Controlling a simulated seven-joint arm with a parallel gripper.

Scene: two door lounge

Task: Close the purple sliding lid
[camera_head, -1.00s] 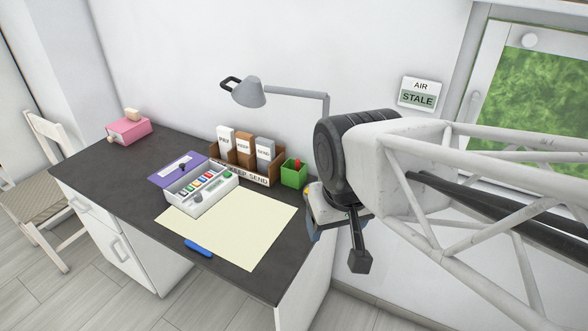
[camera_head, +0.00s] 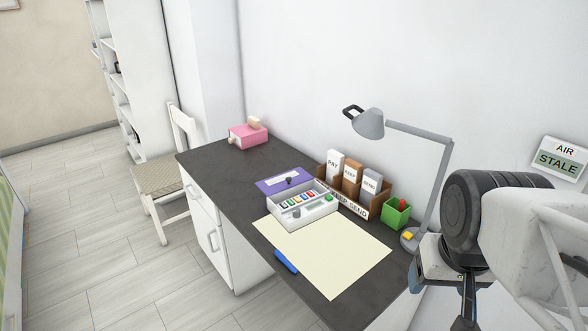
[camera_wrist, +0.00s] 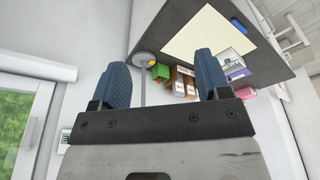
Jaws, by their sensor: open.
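The purple sliding lid (camera_head: 280,183) lies slid out to the back left of a white box (camera_head: 305,220) on the dark desk. It has a small dark knob and a pale label. The box is uncovered, showing several small coloured items and a green round piece inside. My gripper (camera_wrist: 162,75) is open and empty in the wrist view, its two blue fingers apart. It is at the desk's right end, well away from the lid. In the wrist view, the white box (camera_wrist: 231,60) and purple lid (camera_wrist: 238,73) show small beyond the right finger.
A grey lamp (camera_head: 420,135), a green cup (camera_head: 396,213) and a brown card holder (camera_head: 345,203) stand right of the box. A cream sheet (camera_head: 325,255) and blue pen (camera_head: 286,261) lie in front. A pink box (camera_head: 248,137) sits at the far left.

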